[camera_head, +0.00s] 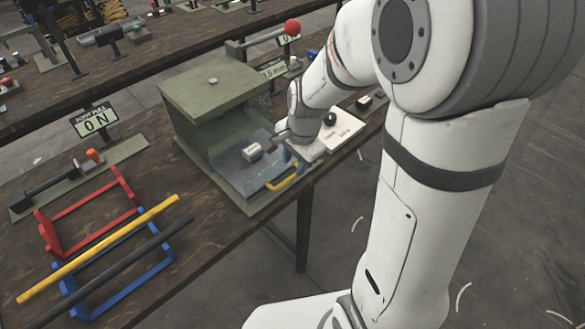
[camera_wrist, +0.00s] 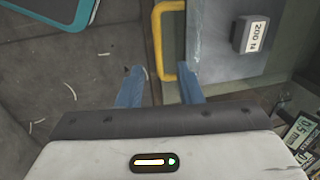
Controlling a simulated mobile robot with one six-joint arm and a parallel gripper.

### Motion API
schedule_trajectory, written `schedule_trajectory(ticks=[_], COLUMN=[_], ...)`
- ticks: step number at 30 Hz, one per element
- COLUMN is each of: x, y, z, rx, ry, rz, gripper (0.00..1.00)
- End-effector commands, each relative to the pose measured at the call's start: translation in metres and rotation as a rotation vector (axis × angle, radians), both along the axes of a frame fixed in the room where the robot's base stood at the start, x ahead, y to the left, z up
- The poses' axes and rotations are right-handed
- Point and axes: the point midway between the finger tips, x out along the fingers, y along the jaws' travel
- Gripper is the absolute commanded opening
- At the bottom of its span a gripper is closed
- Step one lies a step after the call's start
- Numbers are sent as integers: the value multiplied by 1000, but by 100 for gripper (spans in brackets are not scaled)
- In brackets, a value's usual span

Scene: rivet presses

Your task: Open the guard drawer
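The guard drawer shows in the head view as a grey-blue plate (camera_head: 226,157) at the open front of a green press housing (camera_head: 205,95). A yellow U-shaped handle (camera_head: 281,185) is on its front edge. In the wrist view the handle (camera_wrist: 158,40) stands at the left edge of the plate (camera_wrist: 215,65). My gripper (camera_wrist: 161,72) is open, with one blue finger on each side of the handle's lower end. Whether a finger touches it I cannot tell. In the head view my gripper (camera_head: 290,158) is just above the handle, partly hidden by my wrist.
A grey labelled block (camera_head: 252,152) sits on the plate. A white control panel (camera_head: 338,130) with a black knob lies right of the housing. Red and blue frames (camera_head: 90,215) with yellow and dark bars lie at left. A red-balled lever (camera_head: 292,28) rises behind.

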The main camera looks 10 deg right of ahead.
Motion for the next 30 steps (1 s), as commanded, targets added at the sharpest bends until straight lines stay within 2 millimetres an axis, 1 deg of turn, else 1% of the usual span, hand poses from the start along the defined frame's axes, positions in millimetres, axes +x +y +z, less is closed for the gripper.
schedule_trajectory(ticks=[1,3,7,24,26,29,30], x=[-1,-2,-4,-6,-10,-25,-33], y=[-1,-2,-3,-3,-5,-11,-15], z=[9,18,28,31,36,50,58], rx=[0,0,0,-2,-8,-34,-49], ry=[-5,-5,-1,-2,-10,-35,-50], rz=[0,1,0,10,35,137,196], gripper=[33,33,33,33,33,33,33])
